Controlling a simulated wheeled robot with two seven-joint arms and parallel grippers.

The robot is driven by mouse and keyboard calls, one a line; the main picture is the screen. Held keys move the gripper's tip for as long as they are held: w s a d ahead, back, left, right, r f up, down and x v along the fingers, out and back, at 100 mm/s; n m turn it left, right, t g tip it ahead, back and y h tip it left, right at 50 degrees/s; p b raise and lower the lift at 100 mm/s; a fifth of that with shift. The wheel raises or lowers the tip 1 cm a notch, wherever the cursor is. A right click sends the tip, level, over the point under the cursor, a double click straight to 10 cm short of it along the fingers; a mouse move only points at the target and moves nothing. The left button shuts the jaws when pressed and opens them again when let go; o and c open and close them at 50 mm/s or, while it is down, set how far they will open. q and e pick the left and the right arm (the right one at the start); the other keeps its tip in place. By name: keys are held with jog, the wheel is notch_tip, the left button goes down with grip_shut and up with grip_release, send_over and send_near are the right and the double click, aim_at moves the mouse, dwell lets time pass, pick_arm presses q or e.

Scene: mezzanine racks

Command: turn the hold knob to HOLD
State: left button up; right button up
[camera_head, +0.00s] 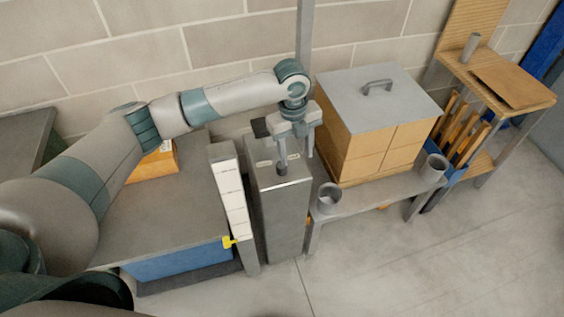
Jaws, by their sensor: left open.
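My left gripper (296,152) reaches in from the left and points down over a grey metal pedestal (283,220). Its jaws are open, with one finger over the pedestal's top and the other farther right. Small pale label plates (264,163) show on the pedestal's top face. The hold knob cannot be made out clearly; the gripper covers part of the top where it may sit. I cannot tell whether a finger touches anything there. My right gripper is not in view.
Left of the pedestal stand a white tiled panel (232,195) with a yellow piece (229,242) and a grey table (175,220). On the right, a bench (375,199) holds a lidded wooden box (372,145) and two grey cups. A wooden rack (500,85) stands beyond. Open floor lies in front.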

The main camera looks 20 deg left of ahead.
pick_arm(q)
notch_tip(320, 180, up, 6)
jog(key=f+m+y, duration=0.1)
send_over(282, 168)
jog(key=w, duration=0.1)
jog(key=shift+w+a+r, duration=0.1)
jog(key=shift+a+r, duration=0.1)
jog(key=shift+r, duration=0.05)
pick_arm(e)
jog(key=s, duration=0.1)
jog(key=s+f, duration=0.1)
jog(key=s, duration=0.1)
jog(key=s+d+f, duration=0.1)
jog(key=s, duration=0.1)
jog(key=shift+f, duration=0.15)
pick_arm(q)
jog(key=shift+f, duration=0.1)
notch_tip(282, 168, down, 17)
jog(key=p, duration=0.4)
jog(key=shift+f, duration=0.15)
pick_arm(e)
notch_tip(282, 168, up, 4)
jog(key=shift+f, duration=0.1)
pick_arm(q)
jog(key=shift+c, duration=0.5)
jog(key=c, duration=1)
